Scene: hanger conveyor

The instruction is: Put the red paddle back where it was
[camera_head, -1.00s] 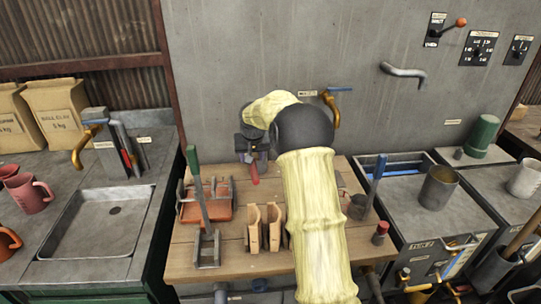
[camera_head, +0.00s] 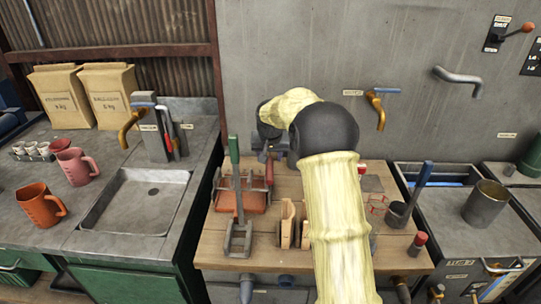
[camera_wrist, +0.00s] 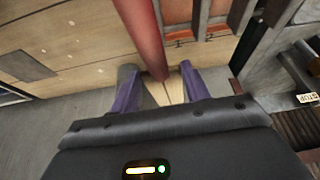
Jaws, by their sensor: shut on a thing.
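The red paddle (camera_head: 269,171) is upright over the wooden bench, by the right side of the orange-red tray (camera_head: 254,208). In the wrist view its red shaft (camera_wrist: 146,36) runs down between my two fingers. My gripper (camera_head: 268,150) is shut on it; the fingers (camera_wrist: 160,88) show in the wrist view on either side of the shaft. The paddle's far end is out of the wrist view, and my arm hides part of the bench in the head view.
A sink (camera_head: 135,200) and mugs (camera_head: 77,166) are left. A dark cup (camera_head: 398,214) and red-capped item (camera_head: 419,241) are right. The wall is close behind.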

